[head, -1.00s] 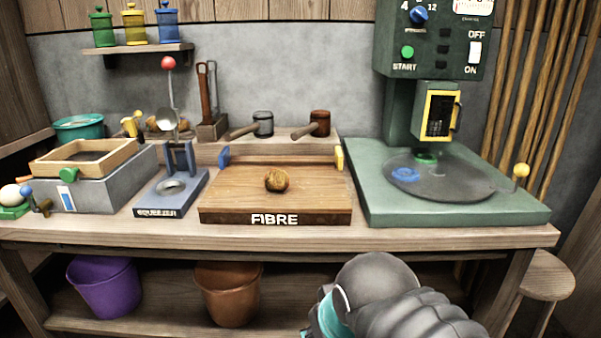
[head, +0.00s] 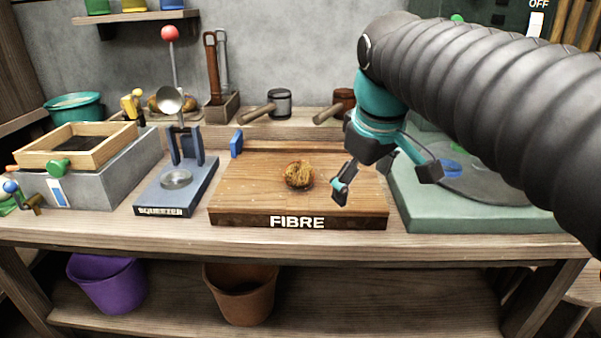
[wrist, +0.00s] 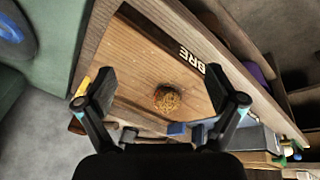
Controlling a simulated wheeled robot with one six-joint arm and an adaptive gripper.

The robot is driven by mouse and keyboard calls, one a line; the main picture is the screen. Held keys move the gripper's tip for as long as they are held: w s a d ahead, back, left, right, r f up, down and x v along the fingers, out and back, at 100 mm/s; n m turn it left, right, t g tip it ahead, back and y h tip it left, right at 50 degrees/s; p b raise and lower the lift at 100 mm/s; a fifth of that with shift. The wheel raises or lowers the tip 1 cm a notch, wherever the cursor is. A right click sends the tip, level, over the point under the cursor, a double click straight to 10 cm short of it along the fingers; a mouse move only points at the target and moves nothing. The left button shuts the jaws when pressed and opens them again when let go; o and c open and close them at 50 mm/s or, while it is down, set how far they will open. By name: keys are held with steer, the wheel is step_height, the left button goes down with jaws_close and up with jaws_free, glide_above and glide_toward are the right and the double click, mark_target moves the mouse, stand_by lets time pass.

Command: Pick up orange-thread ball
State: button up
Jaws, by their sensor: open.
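The orange-brown thread ball (head: 299,174) rests on the wooden board marked FIBRE (head: 240,200), near its middle. My gripper (head: 384,180) is open and empty, to the right of the ball, above the board's right side and apart from the ball. In the wrist view the ball (wrist: 167,99) lies beyond and between my open gripper fingers (wrist: 160,92), with bare board around it. Nothing hides the ball in either view.
The blue squeezer (head: 178,185) stands left of the board. The green machine base (head: 440,212) is to its right, partly behind my arm. Mallets (head: 280,104) lie on the ledge behind. The board around the ball is clear.

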steer(key=w+a+r+n, duration=0.3)
steer(key=w+a+r, duration=0.1)
steer(key=w, duration=0.1)
steer(key=n+g, duration=0.2)
steer(key=n, duration=0.3)
glide_toward(297, 164)
steer(key=shift+h, duration=0.4)
steer(key=f+b, duration=0.1)
steer(key=f, duration=0.3)
steer(key=w+f+b, duration=0.1)
steer(key=f, duration=0.3)
steer(key=w+f+b, duration=0.1)
steer(key=f, duration=0.3)
steer(key=shift+f+b, duration=0.1)
steer(key=shift+b, duration=0.2)
steer(key=c, duration=1.3)
